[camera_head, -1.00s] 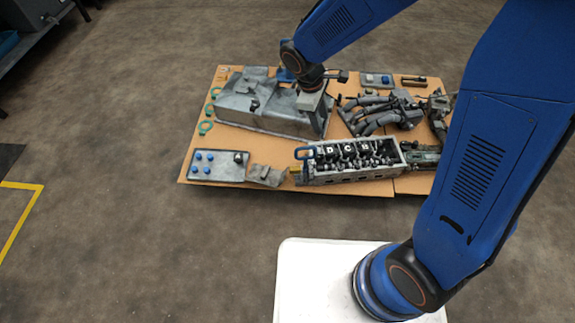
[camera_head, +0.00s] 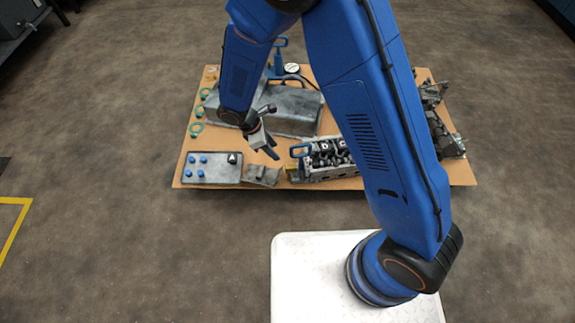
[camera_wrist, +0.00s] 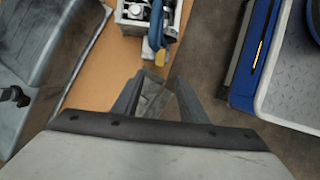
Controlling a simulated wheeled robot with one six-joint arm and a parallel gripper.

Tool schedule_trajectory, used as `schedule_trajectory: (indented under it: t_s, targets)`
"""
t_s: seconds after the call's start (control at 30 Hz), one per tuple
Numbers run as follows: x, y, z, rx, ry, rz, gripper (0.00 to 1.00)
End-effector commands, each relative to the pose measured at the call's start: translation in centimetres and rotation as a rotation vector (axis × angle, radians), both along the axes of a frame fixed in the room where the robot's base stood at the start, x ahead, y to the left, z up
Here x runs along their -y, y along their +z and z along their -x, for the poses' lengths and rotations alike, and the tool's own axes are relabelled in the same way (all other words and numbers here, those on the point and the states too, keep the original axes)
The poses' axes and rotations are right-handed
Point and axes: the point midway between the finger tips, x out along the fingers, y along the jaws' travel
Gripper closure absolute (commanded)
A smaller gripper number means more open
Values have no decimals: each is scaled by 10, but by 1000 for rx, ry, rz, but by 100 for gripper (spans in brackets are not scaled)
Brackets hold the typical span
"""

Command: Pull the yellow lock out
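The yellow lock (camera_head: 291,172) is a small yellow piece at the left end of the grey engine block (camera_head: 330,175). It also shows in the wrist view (camera_wrist: 160,57), just beyond my fingertips, beside a blue handle (camera_wrist: 155,30). My gripper (camera_head: 268,146) is tilted above the board, left of the block and apart from the lock. In the wrist view its two fingers (camera_wrist: 158,92) are spread with a gap between them and hold nothing. The lock's lower part is hard to make out.
A grey bracket (camera_head: 262,176) lies left of the lock, beside a tray with blue knobs (camera_head: 210,168). A big grey metal housing (camera_head: 290,110) stands behind. My arm hides much of the board's right side. Bare cardboard (camera_wrist: 100,75) shows left of the fingers in the wrist view.

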Motion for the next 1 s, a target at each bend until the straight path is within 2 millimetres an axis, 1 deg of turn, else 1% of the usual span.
schedule_trajectory:
  t_s: [0.03,0.1,0.6,0.8,1.0]
  targets:
    - [5,-9,0,-3,-2,4,61]
    - [9,-21,-1,-3,0,3,61]
    - [42,-101,-6,-1,-2,2,61]
    - [51,-124,-8,0,-1,1,61]
    - [55,-135,-9,0,-1,0,61]
